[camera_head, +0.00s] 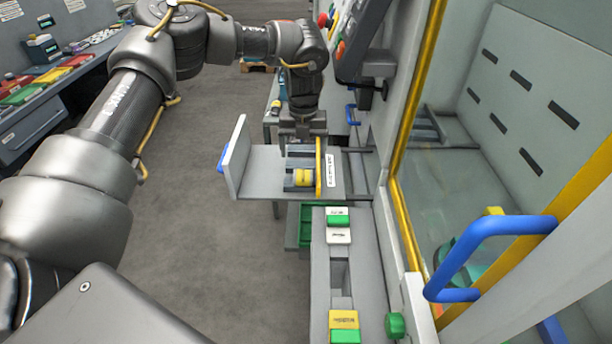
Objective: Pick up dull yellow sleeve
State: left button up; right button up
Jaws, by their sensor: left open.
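The dull yellow sleeve (302,178) sits in a small dark holder on a grey shelf (262,184) in the middle of the head view. It looks short and round, with dark parts on its left side. My left gripper (302,152) points down over the shelf, just above and behind the sleeve in the picture. It is open and appears empty. Whether its fingers touch anything is hard to tell. My right gripper is not in view.
A yellow upright plate (319,166) stands close to the sleeve's right. An upright grey panel (236,158) with a blue handle borders the shelf's left. The machine's yellow-edged door frame (404,120) and blue handle (468,258) are at right. Open floor (215,240) lies left.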

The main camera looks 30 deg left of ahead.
aim_at(305, 172)
pick_arm(q)
jog(key=shift+f, duration=0.6)
jog(key=shift+a+f, duration=0.1)
jog(key=shift+f, duration=0.2)
jog(key=shift+s+f+p, duration=0.1)
jog(key=shift+f+p, duration=0.25)
jog(key=shift+p, duration=0.1)
jog(key=f, duration=0.1)
jog(key=f+p, duration=0.1)
jog(key=f, duration=0.1)
jog(key=shift+d+f+p, duration=0.25)
jog(key=shift+f+p, duration=0.05)
jog(key=shift+f, duration=0.45)
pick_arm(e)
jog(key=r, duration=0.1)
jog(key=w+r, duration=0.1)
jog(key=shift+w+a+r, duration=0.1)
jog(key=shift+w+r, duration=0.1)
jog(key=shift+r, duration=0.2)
pick_arm(q)
jog(key=shift+c, duration=0.2)
jog(key=shift+w, duration=0.2)
jog(key=c, duration=1.2)
